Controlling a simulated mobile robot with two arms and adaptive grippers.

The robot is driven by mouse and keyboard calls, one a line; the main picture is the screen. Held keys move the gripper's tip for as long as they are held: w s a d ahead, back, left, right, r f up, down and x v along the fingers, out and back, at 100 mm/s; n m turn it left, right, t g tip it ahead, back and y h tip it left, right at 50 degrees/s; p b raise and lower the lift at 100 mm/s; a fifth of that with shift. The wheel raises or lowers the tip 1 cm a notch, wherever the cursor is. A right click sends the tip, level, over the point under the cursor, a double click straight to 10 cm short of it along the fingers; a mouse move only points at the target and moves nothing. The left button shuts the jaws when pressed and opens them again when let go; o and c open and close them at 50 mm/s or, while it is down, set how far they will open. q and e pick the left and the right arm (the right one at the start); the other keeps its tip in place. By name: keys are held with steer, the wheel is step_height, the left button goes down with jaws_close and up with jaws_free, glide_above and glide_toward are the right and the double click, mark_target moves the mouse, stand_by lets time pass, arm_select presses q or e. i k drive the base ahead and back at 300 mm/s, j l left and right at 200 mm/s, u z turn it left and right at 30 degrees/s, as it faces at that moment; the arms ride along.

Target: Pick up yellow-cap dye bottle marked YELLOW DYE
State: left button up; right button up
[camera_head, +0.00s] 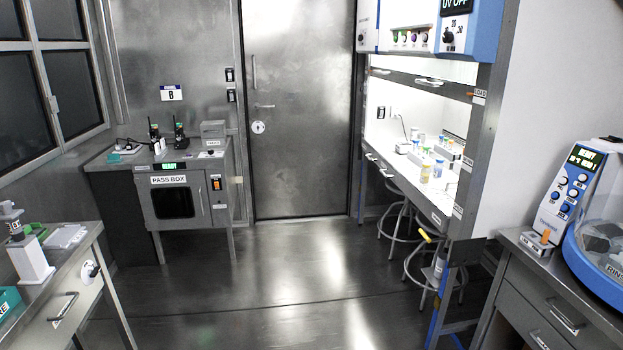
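Small bottles stand on the bright bench (447,203) inside the hood at the right. One small bottle with a yellow-looking cap (425,173) stands near the bench's front edge. A similar bottle with a blue-looking cap (438,169) stands just right of it. Several more small coloured items stand behind them. The labels are too small to read, so I cannot tell which bottle is marked YELLOW DYE. Neither of my grippers shows in the head view.
A pass box (176,180) stands at the back left beside a closed metal door (298,110). Stools (412,268) stand under the hood bench. A counter with a centrifuge-like machine (600,215) is at the right, and another counter (62,262) at the left. The middle floor (262,265) is clear.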

mark_target(426, 173)
steer(key=i, duration=2)
steer(key=i+j+z, duration=0.1)
steer(key=i+z, duration=0.3)
steer(key=i+j+z, duration=1.1)
steer(key=i, duration=0.1)
